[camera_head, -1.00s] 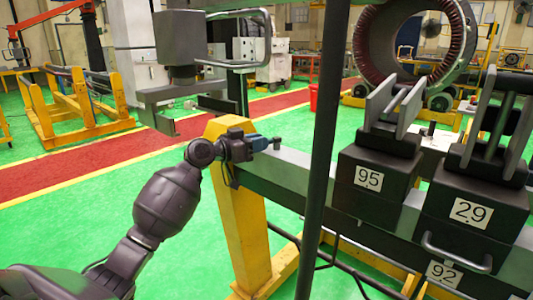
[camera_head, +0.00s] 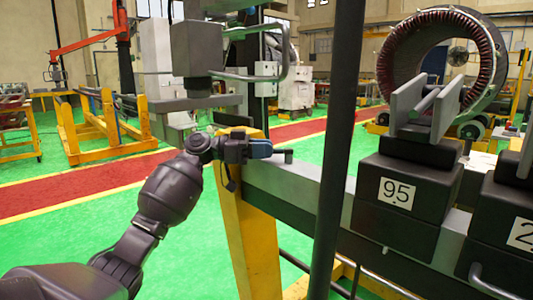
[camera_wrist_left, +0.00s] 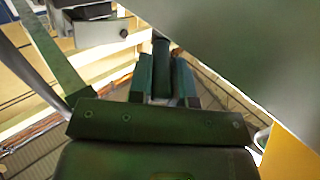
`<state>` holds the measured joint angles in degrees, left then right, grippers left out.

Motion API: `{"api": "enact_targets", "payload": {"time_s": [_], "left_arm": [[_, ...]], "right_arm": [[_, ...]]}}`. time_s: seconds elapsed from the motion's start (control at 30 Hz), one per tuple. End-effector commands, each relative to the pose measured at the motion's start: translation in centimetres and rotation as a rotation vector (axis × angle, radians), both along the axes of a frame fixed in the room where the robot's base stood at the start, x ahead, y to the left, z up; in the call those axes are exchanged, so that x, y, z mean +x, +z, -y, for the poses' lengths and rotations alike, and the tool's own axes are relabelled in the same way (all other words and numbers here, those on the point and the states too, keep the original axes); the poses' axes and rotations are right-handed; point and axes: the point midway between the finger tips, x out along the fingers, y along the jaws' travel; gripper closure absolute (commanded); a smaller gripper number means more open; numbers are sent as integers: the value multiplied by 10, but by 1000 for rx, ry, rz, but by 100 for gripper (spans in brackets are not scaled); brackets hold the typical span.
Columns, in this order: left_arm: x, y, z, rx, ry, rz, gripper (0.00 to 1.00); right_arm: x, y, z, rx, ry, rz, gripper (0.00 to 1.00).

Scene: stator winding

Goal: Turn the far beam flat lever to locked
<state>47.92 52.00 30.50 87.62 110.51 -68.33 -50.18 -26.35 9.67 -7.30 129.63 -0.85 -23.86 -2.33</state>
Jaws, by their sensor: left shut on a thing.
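My left gripper (camera_head: 272,150) is at the far end of the long grey beam (camera_head: 290,185), just above its top by the yellow post (camera_head: 250,230). A small dark lever piece (camera_head: 289,155) sticks out to the right of its fingertips. In the left wrist view, a dark round bar (camera_wrist_left: 160,66) stands between the two fingers (camera_wrist_left: 162,80), which are shut on it. The lever's flat part and its pivot are mostly hidden by the gripper, so I cannot tell its angle. My right gripper is not in view.
A dark upright pole (camera_head: 340,130) stands right of the gripper. A dark block marked 95 (camera_head: 405,205) sits on the beam further right. A grey block with a bent handle (camera_head: 198,50) is above the gripper. Green floor lies open at left.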

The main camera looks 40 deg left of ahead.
Motion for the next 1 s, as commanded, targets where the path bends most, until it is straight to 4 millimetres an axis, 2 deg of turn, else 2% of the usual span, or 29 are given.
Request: {"api": "enact_targets", "payload": {"time_s": [0.4, 0.43, 0.6, 0.87, 1.0], "left_arm": [[0, 0, 0, 0, -7, -1, 100], [0, 0, 0, 0, -7, -1, 78], [0, 0, 0, 0, -6, -1, 55], [0, 0, -1, 0, -5, -1, 55], [-6, 1, -8, 0, -4, 0, 55]], "right_arm": [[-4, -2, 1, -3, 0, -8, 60], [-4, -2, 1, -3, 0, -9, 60], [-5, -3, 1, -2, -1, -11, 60], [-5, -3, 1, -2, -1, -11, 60], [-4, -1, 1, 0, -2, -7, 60]]}}
